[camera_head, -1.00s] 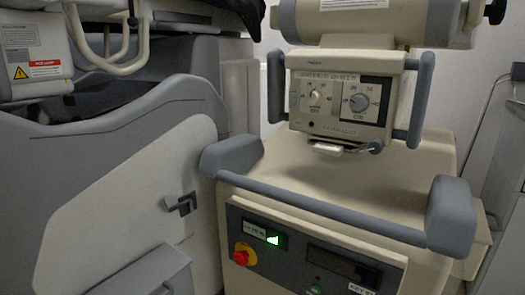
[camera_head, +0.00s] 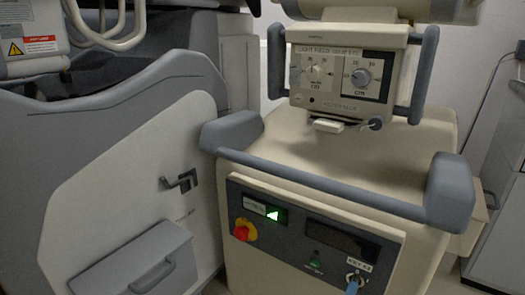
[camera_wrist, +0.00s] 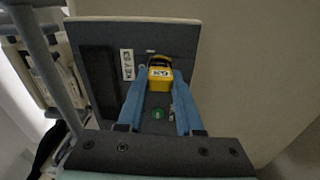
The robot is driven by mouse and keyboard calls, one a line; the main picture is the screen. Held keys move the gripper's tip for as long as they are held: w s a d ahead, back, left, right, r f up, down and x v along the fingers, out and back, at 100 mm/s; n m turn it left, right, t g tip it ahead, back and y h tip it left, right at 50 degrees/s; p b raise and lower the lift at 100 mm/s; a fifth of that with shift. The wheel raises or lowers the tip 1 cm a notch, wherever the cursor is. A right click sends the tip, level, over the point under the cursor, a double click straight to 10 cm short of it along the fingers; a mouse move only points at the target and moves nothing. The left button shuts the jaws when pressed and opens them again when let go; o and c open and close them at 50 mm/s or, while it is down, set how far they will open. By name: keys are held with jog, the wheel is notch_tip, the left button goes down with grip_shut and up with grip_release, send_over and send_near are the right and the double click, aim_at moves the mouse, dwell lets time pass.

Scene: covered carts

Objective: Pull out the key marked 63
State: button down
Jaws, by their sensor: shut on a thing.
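The key (camera_wrist: 160,78) has a yellow head with dark marks that look like a number, and it sits between my fingers in the wrist view. My gripper (camera_wrist: 160,74) has two blue fingers, one on each side of the yellow head, and is shut on it. A white label (camera_wrist: 127,65) beside it on the dark panel appears to read KEY 63; it also shows in the head view (camera_head: 361,264). In the head view a blue fingertip of my gripper (camera_head: 352,287) shows at the bottom edge, by the metallic key switch (camera_head: 355,277). How deep the key sits is hidden.
The dark control panel (camera_head: 290,225) carries a red and yellow knob (camera_head: 243,231), a green lit switch (camera_head: 277,214) and a dark display (camera_head: 342,238). A grey handlebar (camera_head: 320,185) spans the cart above it. A covered cart (camera_head: 120,190) stands close on the left.

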jog(key=shift+b+v, duration=0.3)
jog(key=shift+v, duration=1.9)
